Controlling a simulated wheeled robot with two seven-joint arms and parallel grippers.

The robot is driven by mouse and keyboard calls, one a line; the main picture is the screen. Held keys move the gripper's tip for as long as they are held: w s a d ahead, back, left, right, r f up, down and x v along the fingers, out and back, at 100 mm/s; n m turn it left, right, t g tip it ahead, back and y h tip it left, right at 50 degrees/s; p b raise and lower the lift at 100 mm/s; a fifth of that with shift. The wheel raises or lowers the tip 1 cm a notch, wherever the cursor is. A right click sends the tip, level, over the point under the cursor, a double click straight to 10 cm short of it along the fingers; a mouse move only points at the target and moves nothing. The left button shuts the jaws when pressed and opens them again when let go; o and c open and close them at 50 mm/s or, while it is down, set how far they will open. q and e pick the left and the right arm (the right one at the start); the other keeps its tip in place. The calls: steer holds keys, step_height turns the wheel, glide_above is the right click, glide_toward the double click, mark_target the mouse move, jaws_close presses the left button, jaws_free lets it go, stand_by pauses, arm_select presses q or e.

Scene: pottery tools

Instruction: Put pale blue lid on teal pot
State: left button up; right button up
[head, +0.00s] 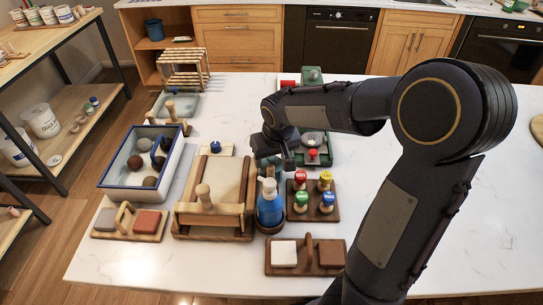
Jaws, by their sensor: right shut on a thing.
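My right arm comes in from the right, and its dark gripper (287,157) points down over the middle of the worktop, behind the blue pump bottle. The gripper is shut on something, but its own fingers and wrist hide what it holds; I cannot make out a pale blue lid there. A small patch of teal (264,161) shows just left of the fingers, perhaps part of the teal pot, mostly hidden. I cannot tell whether the gripper touches it. My left gripper is not in view.
Close by stand a blue pump bottle (270,203), a rack of coloured stamps (314,207), a wooden slab board (222,180) and a green tray (325,157). A blue-rimmed tray of balls (118,166) is at left. The white worktop (470,225) is clear at right.

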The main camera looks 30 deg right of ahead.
steer(key=shift+f, duration=0.1)
steer(key=o, duration=1)
steer(key=shift+c, duration=0.2)
steer(key=shift+r, duration=0.3)
steer(key=v, duration=1.1)
steer(key=shift+s+r, duration=0.2)
steer(key=shift+r, duration=0.15)
